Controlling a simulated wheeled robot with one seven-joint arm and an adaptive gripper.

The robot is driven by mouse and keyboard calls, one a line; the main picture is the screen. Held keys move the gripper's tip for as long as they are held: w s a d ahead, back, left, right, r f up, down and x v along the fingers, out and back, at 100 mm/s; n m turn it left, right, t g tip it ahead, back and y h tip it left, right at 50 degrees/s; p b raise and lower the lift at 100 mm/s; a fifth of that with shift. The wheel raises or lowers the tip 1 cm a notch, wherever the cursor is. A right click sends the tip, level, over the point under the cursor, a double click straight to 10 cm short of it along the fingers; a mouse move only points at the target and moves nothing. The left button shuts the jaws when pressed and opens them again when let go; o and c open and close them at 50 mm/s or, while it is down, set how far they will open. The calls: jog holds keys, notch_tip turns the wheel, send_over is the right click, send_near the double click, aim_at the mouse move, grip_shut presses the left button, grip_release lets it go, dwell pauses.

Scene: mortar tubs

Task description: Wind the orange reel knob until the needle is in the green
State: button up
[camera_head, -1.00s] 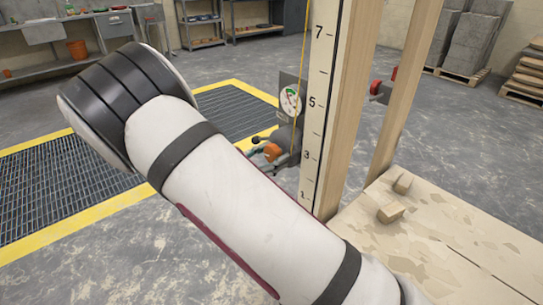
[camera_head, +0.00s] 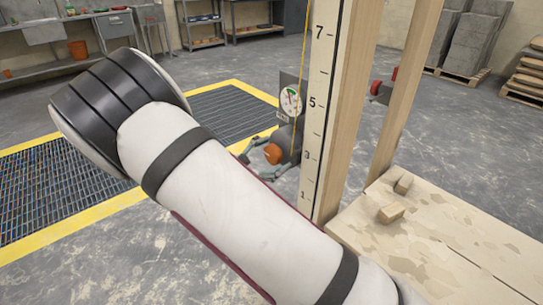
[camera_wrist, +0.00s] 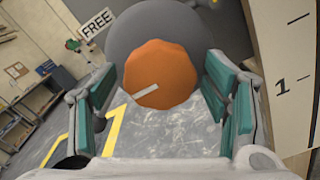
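The orange reel knob (camera_wrist: 160,70) faces the wrist camera, with a pale bar mark pointing to its lower left. It sits on a round grey reel (camera_wrist: 165,25). My gripper (camera_wrist: 160,88) has its teal-padded fingers on either side of the knob, with gaps visible, so it looks open. In the head view the knob (camera_head: 272,154) shows beside the measuring board, with finger parts around it. The gauge (camera_head: 290,101) above it has a white face with some green and a dark needle; its exact reading is too small to tell.
The numbered board (camera_head: 323,100) and wooden posts stand just right of the knob. A "FREE" label (camera_wrist: 96,26) is at upper left in the wrist view. A plastered board (camera_head: 430,230) with small blocks lies right. Yellow-edged floor grating (camera_head: 70,185) lies left.

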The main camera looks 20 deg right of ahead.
jog(key=v, duration=1.2)
dwell(1.2)
jog(key=s+d+r+m+g+y, duration=0.7)
jog(key=s+d+r+m+g, duration=0.3)
jog(key=s+d, duration=0.5)
jog(key=s+a+r+m+t+y, duration=0.25)
jog(key=s+y, duration=0.25)
jog(key=s, duration=0.6)
jog(key=s+a+r+m+t+y, duration=0.1)
jog(key=s+m+y, duration=0.3)
jog(key=s, duration=0.6)
notch_tip(320, 180, up, 23)
jog(key=t+p, duration=0.3)
jog(key=p, duration=1.8)
jog(key=shift+s+t+y, duration=0.2)
jog(key=shift+t+y, duration=0.1)
jog(key=shift+t, duration=0.05)
